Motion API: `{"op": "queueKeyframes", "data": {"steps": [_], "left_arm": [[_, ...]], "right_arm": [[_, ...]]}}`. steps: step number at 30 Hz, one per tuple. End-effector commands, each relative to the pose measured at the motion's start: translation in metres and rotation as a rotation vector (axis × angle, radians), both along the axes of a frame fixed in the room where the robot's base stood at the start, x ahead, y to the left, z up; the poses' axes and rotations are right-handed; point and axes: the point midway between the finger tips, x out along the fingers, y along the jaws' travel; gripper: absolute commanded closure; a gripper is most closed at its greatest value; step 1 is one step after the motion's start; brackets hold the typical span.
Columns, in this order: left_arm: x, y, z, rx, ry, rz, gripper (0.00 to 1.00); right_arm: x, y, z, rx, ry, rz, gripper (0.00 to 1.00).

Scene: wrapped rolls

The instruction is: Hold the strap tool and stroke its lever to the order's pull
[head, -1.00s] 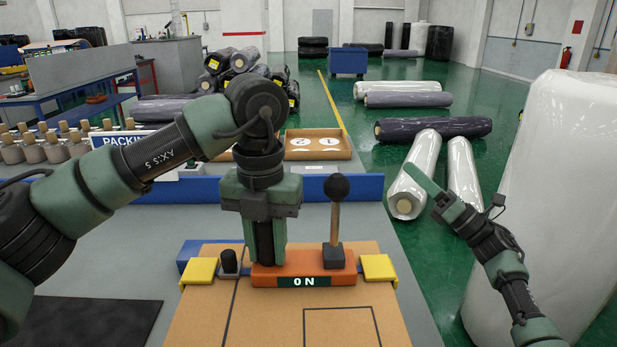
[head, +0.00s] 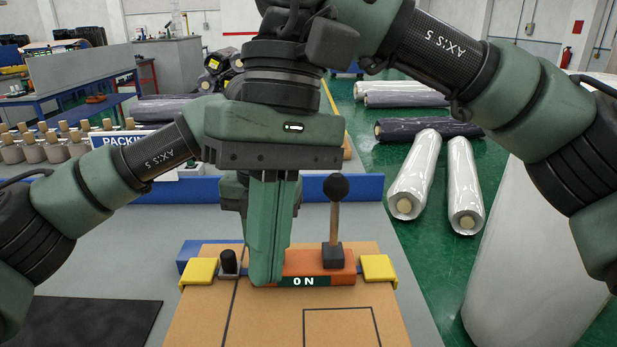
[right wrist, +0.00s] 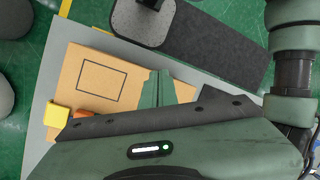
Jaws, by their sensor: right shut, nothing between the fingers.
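The strap tool (head: 318,265) is an orange base with an "ON" label, sitting on a cardboard box (head: 205,320). Its lever (head: 335,215), a wooden stick with a black ball knob, stands upright at the tool's right end. My right gripper (head: 264,280) is shut and empty, pointing down in front of the tool's left part, left of the lever. I cannot tell whether it touches the tool. My left gripper (head: 231,190) is mostly hidden behind it, at the tool's left part; its fingers do not show. The right wrist view shows the shut right fingers (right wrist: 157,85) over the box (right wrist: 120,75).
Yellow corner pieces (head: 199,271) and (head: 379,268) flank the tool on the strap. A short black knob (head: 229,261) stands at its left. A blue rail (head: 355,187) runs behind. A dark mat (head: 85,322) lies at left. A large white roll (head: 530,250) stands at right.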

Motion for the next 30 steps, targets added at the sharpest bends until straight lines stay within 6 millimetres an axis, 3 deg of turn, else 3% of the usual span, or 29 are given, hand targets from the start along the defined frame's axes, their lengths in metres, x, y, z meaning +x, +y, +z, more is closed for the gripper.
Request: {"op": "queueKeyframes", "data": {"steps": [1, 6, 12, 19, 30], "left_arm": [[0.001, 0.003, -0.005, 0.01, 0.004, 0.008, 1.0], [0.001, 0.003, -0.005, 0.01, 0.004, 0.008, 1.0], [0.001, 0.003, -0.005, 0.01, 0.004, 0.008, 1.0], [0.001, 0.003, -0.005, 0.01, 0.004, 0.008, 1.0], [0.001, 0.003, -0.004, 0.01, 0.004, 0.008, 1.0]], "right_arm": [[0.012, 0.0, 0.004, -0.066, -0.145, -0.019, 1.0], [0.055, -0.008, 0.034, -0.232, -0.55, -0.115, 1.0], [0.079, -0.016, 0.071, -0.33, -0.82, -0.192, 1.0], [0.084, -0.017, 0.081, -0.349, -0.881, -0.212, 1.0], [0.09, -0.021, 0.071, -0.348, -0.876, -0.213, 1.0]]}}
